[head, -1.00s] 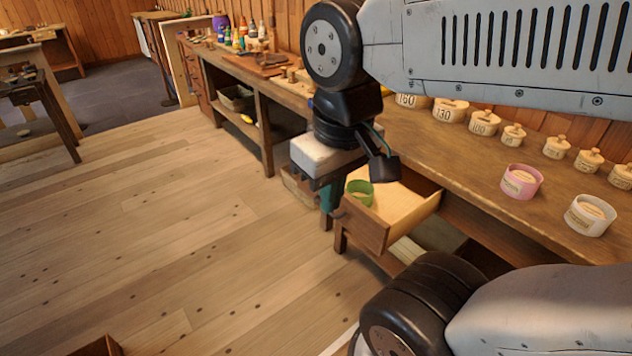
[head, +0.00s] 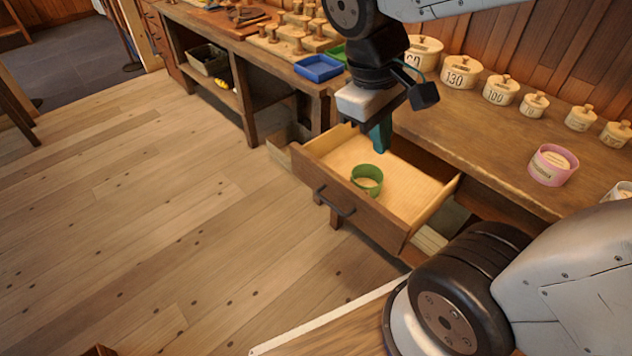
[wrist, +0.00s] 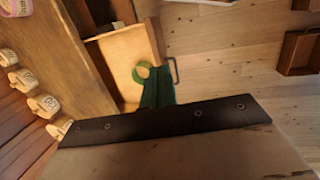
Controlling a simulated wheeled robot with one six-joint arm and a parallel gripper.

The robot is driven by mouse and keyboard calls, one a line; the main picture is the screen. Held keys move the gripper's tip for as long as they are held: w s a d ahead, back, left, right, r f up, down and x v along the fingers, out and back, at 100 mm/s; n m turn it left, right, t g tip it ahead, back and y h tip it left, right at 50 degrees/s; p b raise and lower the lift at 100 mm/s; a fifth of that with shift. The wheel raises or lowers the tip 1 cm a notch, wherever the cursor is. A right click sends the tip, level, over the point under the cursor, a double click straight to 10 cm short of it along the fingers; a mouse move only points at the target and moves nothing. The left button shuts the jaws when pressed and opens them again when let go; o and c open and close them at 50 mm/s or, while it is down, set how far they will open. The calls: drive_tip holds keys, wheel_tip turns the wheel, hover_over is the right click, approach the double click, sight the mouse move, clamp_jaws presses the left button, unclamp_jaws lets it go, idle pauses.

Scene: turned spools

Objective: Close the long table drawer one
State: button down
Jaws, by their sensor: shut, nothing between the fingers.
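The long table drawer (head: 345,212) stands pulled out from the long table (head: 470,160), with its dark bar handle on the front. A green ring-shaped tub (head: 367,180) sits inside it on the pale drawer bottom. My gripper (head: 380,146) is shut and empty, pointing down; in the head view it shows over the back part of the open drawer. In the wrist view the green fingers (wrist: 158,88) overlap the drawer (wrist: 118,58), near the tub (wrist: 142,72) and the handle (wrist: 171,71). I cannot tell how high the fingertips are above the drawer.
Lidded wooden jars (head: 460,74) and a pink tub (head: 553,165) stand on the table top, with a blue tray (head: 318,68) farther left. A basket (head: 207,60) sits on a shelf below. The wooden floor (head: 170,220) before the drawer is clear.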

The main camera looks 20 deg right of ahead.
drive_tip(key=w+a+f+n+t+h, duration=0.1)
drive_tip(key=w+a+f+n+h, duration=0.35)
drive_tip(key=w+f+n, duration=0.35)
drive_tip(key=w+a+f+n+t+h, duration=0.1)
drive_tip(key=w+a+f+n+h, duration=0.3)
drive_tip(key=w+a+f+n, duration=0.45)
drive_tip(key=n+t, duration=0.2)
approach(320, 184)
drive_tip(key=x, duration=0.5)
drive_tip(key=shift+s+d+f, duration=0.15)
drive_tip(key=shift+f, duration=0.15)
drive_tip(key=shift+d, duration=0.45)
drive_tip(key=shift+w, duration=0.2)
